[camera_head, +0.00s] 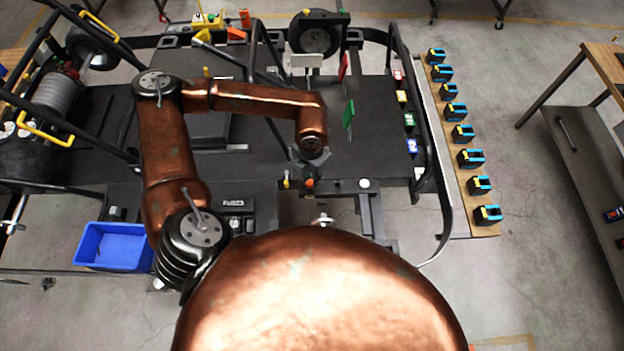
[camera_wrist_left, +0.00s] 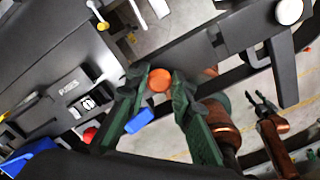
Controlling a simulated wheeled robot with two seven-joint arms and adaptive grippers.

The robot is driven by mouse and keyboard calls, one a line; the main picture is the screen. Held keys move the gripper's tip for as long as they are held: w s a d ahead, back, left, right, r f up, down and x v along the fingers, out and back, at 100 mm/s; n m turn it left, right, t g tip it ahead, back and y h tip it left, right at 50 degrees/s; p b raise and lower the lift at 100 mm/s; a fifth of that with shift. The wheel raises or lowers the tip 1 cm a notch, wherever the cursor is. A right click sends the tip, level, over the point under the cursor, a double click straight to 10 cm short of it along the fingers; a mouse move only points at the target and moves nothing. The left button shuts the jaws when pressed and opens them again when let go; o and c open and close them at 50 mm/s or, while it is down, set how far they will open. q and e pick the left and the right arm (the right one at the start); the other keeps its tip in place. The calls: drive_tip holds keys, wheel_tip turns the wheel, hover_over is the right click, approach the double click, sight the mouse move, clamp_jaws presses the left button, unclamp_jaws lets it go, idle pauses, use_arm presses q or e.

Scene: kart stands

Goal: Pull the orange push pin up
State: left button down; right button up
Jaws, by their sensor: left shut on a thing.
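The orange push pin (camera_head: 309,183) shows as a small orange knob at the front edge of the dark kart stand (camera_head: 260,160) in the head view. My left gripper (camera_head: 310,168) is over it, pointing down. In the left wrist view the round orange head (camera_wrist_left: 160,79) sits between the two green fingertips (camera_wrist_left: 159,84), and the left gripper is shut on it. The pin's shaft is hidden below the head. My right gripper (camera_wrist_left: 256,99) shows small at the right of the left wrist view, its fingers apart and empty. It is not seen in the head view.
A yellow knob (camera_head: 286,180) stands just left of the pin. A white round knob (camera_head: 364,183) is to the right. Green (camera_head: 349,114) and red (camera_head: 344,66) plates rise behind. A blue bin (camera_head: 113,246) is at lower left. A board with several black-and-blue blocks (camera_head: 470,158) lies right.

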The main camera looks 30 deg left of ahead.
sight(311, 182)
use_arm(q)
drive_tip(key=c, duration=1.7)
unclamp_jaws()
drive_tip(key=shift+s+a, duration=0.1)
drive_tip(key=shift+s, duration=0.15)
drive_tip(key=shift+o, duration=0.5)
drive_tip(key=shift+w, duration=0.1)
use_arm(e)
drive_tip(key=shift+d, duration=0.15)
drive_tip(key=shift+w, duration=0.15)
use_arm(q)
wheel_tip(311, 182, up, 12)
drive_tip(key=shift+w, duration=0.1)
